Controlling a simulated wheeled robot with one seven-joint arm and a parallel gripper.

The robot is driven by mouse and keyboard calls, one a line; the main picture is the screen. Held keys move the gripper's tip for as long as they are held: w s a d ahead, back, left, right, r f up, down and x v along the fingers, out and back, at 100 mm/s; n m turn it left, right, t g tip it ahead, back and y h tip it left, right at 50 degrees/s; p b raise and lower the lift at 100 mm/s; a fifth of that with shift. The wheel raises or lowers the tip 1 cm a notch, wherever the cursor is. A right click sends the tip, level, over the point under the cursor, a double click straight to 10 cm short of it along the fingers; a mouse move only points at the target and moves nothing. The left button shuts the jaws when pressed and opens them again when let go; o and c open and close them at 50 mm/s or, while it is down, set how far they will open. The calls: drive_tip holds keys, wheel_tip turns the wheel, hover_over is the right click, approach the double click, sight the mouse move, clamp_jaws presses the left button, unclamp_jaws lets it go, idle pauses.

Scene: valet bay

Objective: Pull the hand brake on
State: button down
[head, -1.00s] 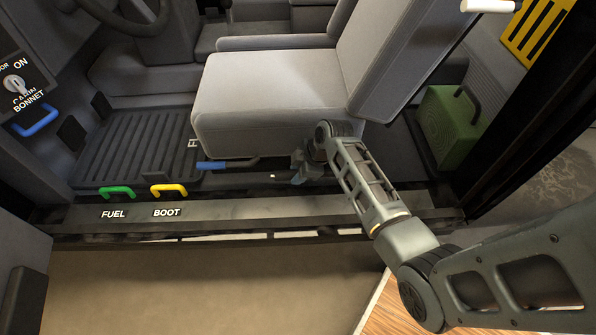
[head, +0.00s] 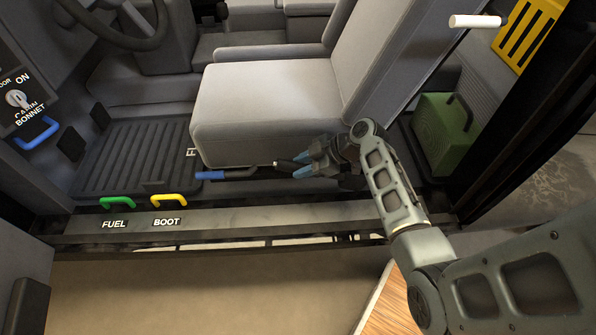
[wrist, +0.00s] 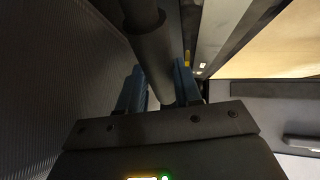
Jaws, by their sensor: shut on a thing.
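The hand brake (head: 284,164) is a dark lever with a pale tip, low beside the near side of the grey driver's seat. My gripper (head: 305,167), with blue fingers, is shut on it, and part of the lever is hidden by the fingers. In the wrist view the lever is a thick dark bar (wrist: 155,55) running between the two blue fingers of my gripper (wrist: 158,88). It slants down to the right and passes close to the right finger.
A blue seat lever (head: 222,175) sits just left of the hand brake, under the seat (head: 262,105). Yellow BOOT (head: 169,200) and green FUEL (head: 117,203) handles stand by the sill. A green box (head: 443,135) is behind the seat. The door pillar (head: 520,130) rises at right.

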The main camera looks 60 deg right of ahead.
drive_tip(key=shift+s+d+r+t+y+b, duration=0.1)
drive_tip(key=shift+s+d+r+t+y, duration=0.15)
drive_tip(key=shift+r, duration=0.2)
drive_tip(key=shift+s+d+r+t+y+b, duration=0.1)
drive_tip(key=shift+s+r+t+y+b, duration=0.1)
drive_tip(key=shift+r, duration=0.2)
drive_tip(key=shift+s+d+r+t+y+b, duration=0.15)
drive_tip(key=shift+s+d+r+t, duration=0.1)
drive_tip(key=shift+r, duration=0.2)
drive_tip(key=c, duration=0.8)
unclamp_jaws()
drive_tip(key=shift+s, duration=0.1)
drive_tip(key=p+v, duration=0.2)
drive_tip(key=v, duration=0.5)
drive_tip(key=shift+s+r, duration=0.2)
drive_tip(key=shift+s, duration=0.05)
